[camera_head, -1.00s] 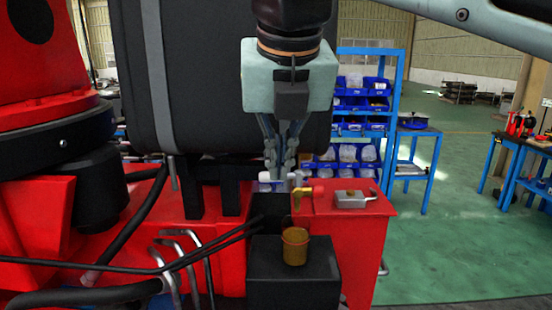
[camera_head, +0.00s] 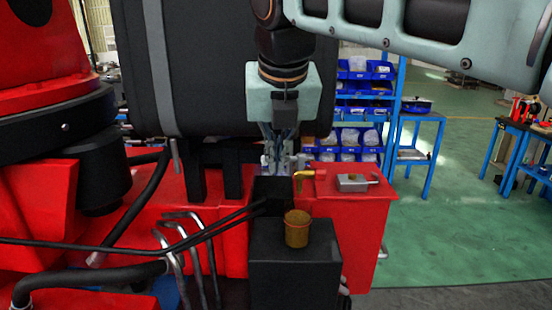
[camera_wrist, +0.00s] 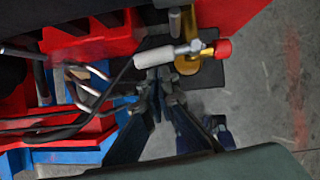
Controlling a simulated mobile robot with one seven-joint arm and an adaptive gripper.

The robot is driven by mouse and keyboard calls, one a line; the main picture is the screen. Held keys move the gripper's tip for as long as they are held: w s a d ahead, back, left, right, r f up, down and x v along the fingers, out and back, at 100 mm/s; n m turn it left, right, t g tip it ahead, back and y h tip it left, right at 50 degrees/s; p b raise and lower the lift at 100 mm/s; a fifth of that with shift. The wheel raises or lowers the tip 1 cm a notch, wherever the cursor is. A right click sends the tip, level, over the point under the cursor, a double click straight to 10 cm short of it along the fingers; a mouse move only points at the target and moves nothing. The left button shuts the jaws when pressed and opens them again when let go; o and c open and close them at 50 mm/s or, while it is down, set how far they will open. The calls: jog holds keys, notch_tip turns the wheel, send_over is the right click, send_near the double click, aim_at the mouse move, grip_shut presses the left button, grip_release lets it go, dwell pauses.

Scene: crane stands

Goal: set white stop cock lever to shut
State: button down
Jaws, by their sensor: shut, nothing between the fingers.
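The stop cock is a brass tap (camera_head: 304,175) with a red end, on the red machine body. In the wrist view its white lever (camera_wrist: 153,58) lies roughly crosswise, left of the brass body (camera_wrist: 208,68) and red end (camera_wrist: 223,49). My gripper (camera_head: 282,165) is over the tap's left side in the head view, fingers pointing down, and largely hides the lever there. In the wrist view my gripper (camera_wrist: 160,72) is shut and empty, with its tips right by the lever's lower side. I cannot tell whether they touch it.
A brass-coloured cup (camera_head: 297,229) stands on a black block (camera_head: 295,268) in front of the tap. A grey padlock-like piece (camera_head: 353,182) lies on the red top to the right. Black hoses (camera_head: 160,231) and bent metal levers (camera_head: 190,245) are at left. A large black tank (camera_head: 215,75) stands behind.

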jog(key=shift+r, duration=0.1)
jog(key=shift+w+a+r+m+h+p, duration=0.1)
jog(key=shift+w+m+h+p, duration=0.25)
jog(key=shift+m+p, duration=0.4)
jog(key=shift+w+a+r+m+h+p, duration=0.1)
jog(key=shift+w+m+h+p, duration=0.2)
jog(key=shift+m+p, duration=0.4)
